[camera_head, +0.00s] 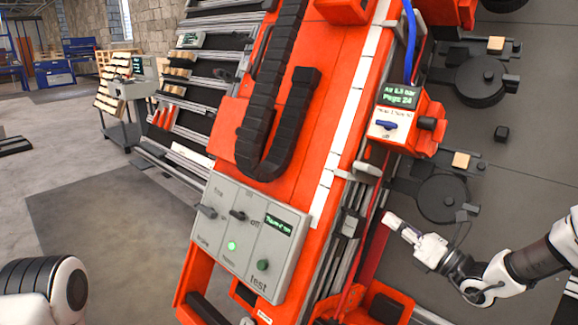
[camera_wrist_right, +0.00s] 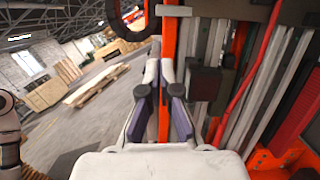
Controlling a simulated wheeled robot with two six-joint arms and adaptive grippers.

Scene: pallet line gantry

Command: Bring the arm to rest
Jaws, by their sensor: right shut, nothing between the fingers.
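My right gripper (camera_head: 391,221) is in the right half of the head view, its arm coming in from the right edge. Its white fingers are together and empty, pointing left beside the orange gantry beam (camera_head: 325,85). In the right wrist view the closed fingertips (camera_wrist_right: 158,62) point away from the camera, with grey rails close on their right. Any contact with the gantry cannot be made out. Part of my left arm (camera_head: 70,289) shows at the bottom left of the head view; its gripper is out of sight.
A grey control panel (camera_head: 228,258) with levers and a lit green lamp sits on the gantry. An orange air unit (camera_head: 407,121) with a blue knob stands above my right gripper. A red hose (camera_wrist_right: 262,75) runs near its fingers. Open floor (camera_head: 95,215) lies left.

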